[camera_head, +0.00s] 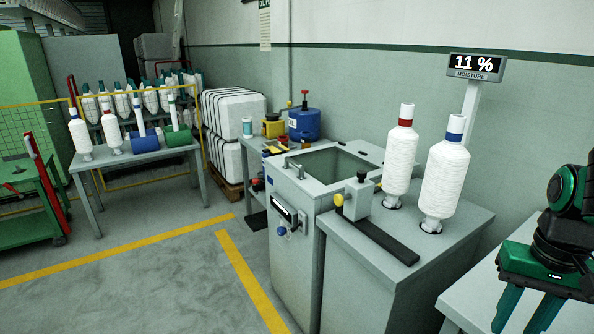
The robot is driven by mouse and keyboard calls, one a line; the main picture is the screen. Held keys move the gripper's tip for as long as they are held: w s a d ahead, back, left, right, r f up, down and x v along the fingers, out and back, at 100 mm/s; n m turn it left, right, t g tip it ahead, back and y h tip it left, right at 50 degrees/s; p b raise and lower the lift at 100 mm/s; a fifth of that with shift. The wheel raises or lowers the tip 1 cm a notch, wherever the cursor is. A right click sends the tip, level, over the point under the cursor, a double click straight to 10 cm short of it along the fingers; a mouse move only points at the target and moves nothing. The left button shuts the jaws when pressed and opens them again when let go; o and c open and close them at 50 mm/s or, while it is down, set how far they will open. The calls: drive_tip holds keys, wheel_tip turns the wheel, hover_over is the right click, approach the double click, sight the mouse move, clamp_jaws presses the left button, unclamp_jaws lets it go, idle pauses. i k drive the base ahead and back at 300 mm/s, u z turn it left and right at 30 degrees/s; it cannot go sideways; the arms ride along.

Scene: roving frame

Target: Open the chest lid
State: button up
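A grey chest-like cabinet (296,243) stands in the middle of the view, with a display and a blue knob on its front. Its top has a dark rectangular area (335,164), and a small handle (294,166) sits at the front left of the top. I cannot tell whether the dark area is a recess or a window in a lid. My gripper (526,316) is at the lower right, apart from the cabinet. Its two teal fingers point down with a gap between them and nothing visible in it. The fingertips reach the lower picture edge.
A grey stand (375,268) with two upright white bobbins (400,158) lies between the cabinet and my gripper. A light table (505,277) is under my gripper. Floor at left front is clear.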

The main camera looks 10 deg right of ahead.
sight(292, 171)
drive_tip(key=k, duration=0.9)
drive_tip(key=u, duration=0.4)
drive_tip(key=i, duration=0.9)
drive_tip(key=u, duration=0.5)
drive_tip(key=i, duration=1.15)
drive_tip(key=z, duration=0.55)
drive_tip(key=i, duration=0.55)
drive_tip(key=z, duration=0.2)
